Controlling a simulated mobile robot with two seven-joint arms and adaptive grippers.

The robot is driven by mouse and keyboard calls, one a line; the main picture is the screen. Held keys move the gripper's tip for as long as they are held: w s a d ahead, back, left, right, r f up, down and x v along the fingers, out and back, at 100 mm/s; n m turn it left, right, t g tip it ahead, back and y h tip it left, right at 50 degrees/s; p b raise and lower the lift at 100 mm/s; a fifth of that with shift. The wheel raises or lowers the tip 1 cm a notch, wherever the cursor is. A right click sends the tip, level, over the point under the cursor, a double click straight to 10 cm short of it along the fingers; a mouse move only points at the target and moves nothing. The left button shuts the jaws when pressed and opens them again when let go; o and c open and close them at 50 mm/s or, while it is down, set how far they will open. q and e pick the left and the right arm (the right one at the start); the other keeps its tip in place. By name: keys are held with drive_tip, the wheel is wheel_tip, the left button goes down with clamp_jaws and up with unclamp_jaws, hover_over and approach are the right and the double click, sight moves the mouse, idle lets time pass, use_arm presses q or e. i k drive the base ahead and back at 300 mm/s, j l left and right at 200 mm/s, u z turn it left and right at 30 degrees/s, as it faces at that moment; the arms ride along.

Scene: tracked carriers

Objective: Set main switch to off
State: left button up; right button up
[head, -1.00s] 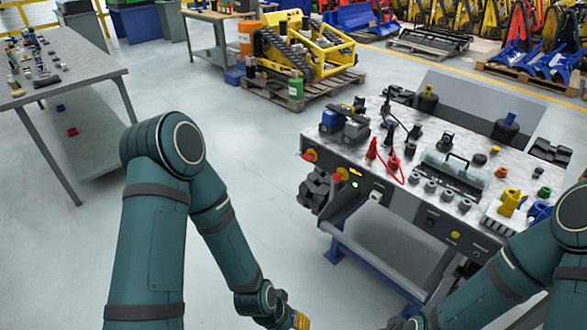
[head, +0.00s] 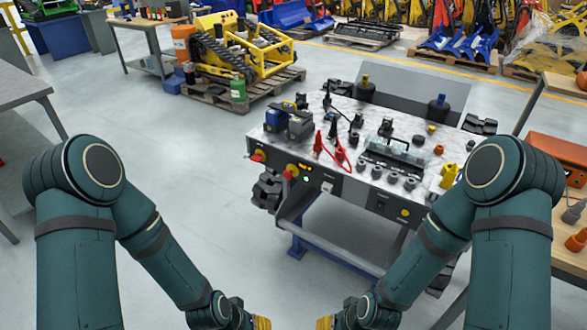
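The workbench (head: 330,205) stands ahead, with a front panel below its speckled top. Two red knobs on yellow plates sit at the panel's left end, one at the corner (head: 258,156) and one further right (head: 290,171). I cannot tell which is the main switch, nor read their positions. A small green light (head: 306,179) glows beside the right-hand knob. My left gripper (head: 262,323) and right gripper (head: 325,323) are at the bottom edge, well short of the panel. Only their yellowish parts show and the fingertips are cut off.
Red cables (head: 340,158), blue and grey boxes (head: 288,122) and a clear-covered unit (head: 395,158) crowd the benchtop. A wooden-topped table (head: 566,85) stands at right, a grey table (head: 20,90) at left. A yellow tracked machine (head: 235,50) sits on a pallet behind. Floor left of the bench is clear.

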sight(258, 158)
drive_tip(key=i+l+z, duration=0.2)
drive_tip(key=i, duration=0.4)
drive_tip(key=i+z, duration=0.15)
drive_tip(key=i, duration=0.4)
